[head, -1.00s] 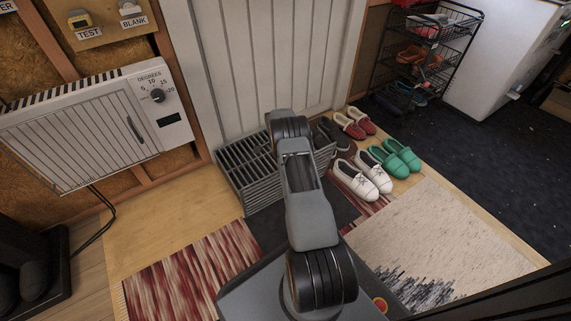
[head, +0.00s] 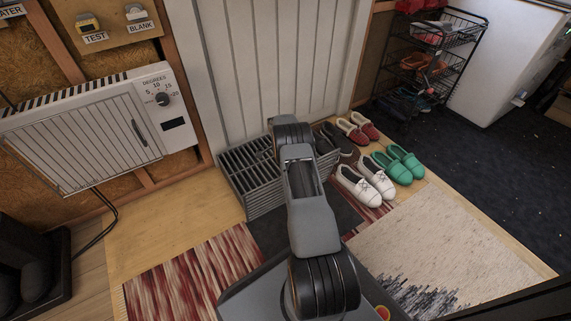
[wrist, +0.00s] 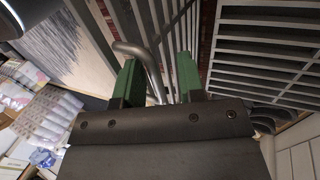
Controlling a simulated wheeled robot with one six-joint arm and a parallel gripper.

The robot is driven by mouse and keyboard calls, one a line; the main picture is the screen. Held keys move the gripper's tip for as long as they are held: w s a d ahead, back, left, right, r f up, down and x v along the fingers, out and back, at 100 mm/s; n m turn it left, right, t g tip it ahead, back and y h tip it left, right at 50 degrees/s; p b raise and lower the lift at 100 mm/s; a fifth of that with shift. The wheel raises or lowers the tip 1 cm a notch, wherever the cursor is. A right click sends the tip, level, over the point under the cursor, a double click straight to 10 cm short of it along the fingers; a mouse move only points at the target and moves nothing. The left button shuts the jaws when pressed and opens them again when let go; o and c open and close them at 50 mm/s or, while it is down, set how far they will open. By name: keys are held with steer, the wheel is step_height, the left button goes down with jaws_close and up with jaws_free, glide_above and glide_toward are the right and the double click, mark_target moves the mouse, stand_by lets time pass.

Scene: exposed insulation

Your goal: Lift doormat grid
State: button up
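The doormat grid (head: 247,178) is a grey slatted metal piece in front of the white door in the head view. My arm covers its middle and right part. In the wrist view its long parallel slats (wrist: 262,48) fill the top and right. My gripper (wrist: 158,62) has two green fingers spread apart, close to the grid. A bent grey metal rod, like a handle (wrist: 148,66), runs between the fingers, nearer the left one. I see a gap to the right finger. In the head view my gripper is hidden behind my arm.
White slippers (head: 365,183), green slippers (head: 399,164) and red shoes (head: 357,127) stand right of the grid. A heater (head: 100,130) hangs on the left wall. A black wire rack (head: 420,65) stands at the back right. Rugs (head: 195,280) cover the floor in front.

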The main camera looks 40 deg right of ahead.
steer(key=p+v, duration=0.4)
steer(key=v, duration=0.9)
steer(key=shift+r, duration=0.4)
steer(key=shift+w, duration=0.1)
